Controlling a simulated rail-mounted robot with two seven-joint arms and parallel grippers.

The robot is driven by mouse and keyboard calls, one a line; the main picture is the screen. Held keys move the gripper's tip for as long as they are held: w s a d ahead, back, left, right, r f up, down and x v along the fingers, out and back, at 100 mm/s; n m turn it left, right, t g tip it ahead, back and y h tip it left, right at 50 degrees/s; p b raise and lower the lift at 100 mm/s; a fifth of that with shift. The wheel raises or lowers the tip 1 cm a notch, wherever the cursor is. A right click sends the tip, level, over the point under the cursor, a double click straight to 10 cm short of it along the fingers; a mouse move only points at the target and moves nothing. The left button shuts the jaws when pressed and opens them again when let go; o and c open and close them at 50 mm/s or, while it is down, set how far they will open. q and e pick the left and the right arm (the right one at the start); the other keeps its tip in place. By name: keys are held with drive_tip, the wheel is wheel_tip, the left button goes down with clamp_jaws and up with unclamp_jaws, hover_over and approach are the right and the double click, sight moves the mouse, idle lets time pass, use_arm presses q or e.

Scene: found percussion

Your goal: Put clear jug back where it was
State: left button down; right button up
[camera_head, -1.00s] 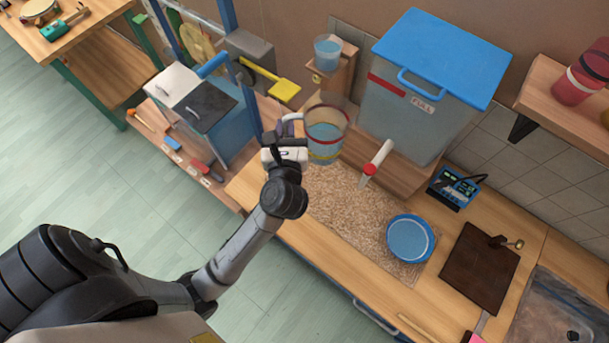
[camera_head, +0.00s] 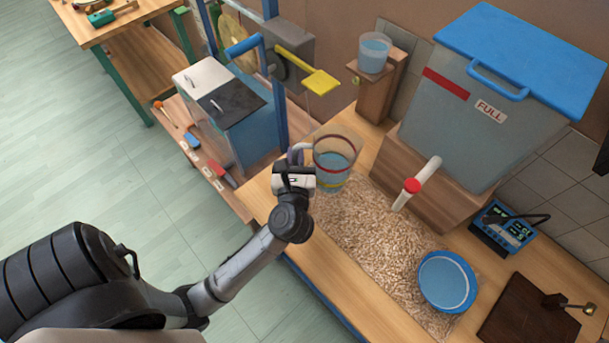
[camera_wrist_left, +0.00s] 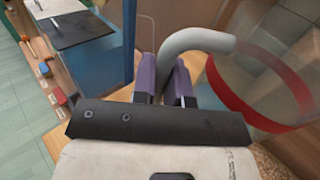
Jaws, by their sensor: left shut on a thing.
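The clear jug (camera_head: 333,166) has a red band near its top, a yellow band low down and bluish water inside. It is at the left end of the counter, by the edge of the speckled mat (camera_head: 370,240); I cannot tell whether its base touches. My left gripper (camera_head: 297,165) is on the jug's left side, shut on its handle. In the left wrist view the purple finger pads (camera_wrist_left: 165,80) close around the grey handle (camera_wrist_left: 195,42), and the red band (camera_wrist_left: 255,105) shows at right. My right gripper is not in view.
A large tank (camera_head: 480,120) with a blue lid and a red-tipped spout (camera_head: 412,186) stands behind right. A small cup (camera_head: 374,52) sits on a wooden stand. A blue bowl (camera_head: 446,281) lies on the mat. A blue post (camera_head: 273,90) and yellow paddle (camera_head: 320,82) are behind left.

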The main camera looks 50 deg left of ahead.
use_arm(q)
wheel_tip(320, 180, down, 5)
drive_tip(key=shift+f+b, duration=0.1)
drive_tip(key=shift+b, duration=0.55)
drive_tip(key=shift+f, duration=0.45)
drive_tip(key=shift+f, duration=0.1)
drive_tip(key=c, duration=1.1)
unclamp_jaws()
drive_tip(key=shift+c, duration=0.2)
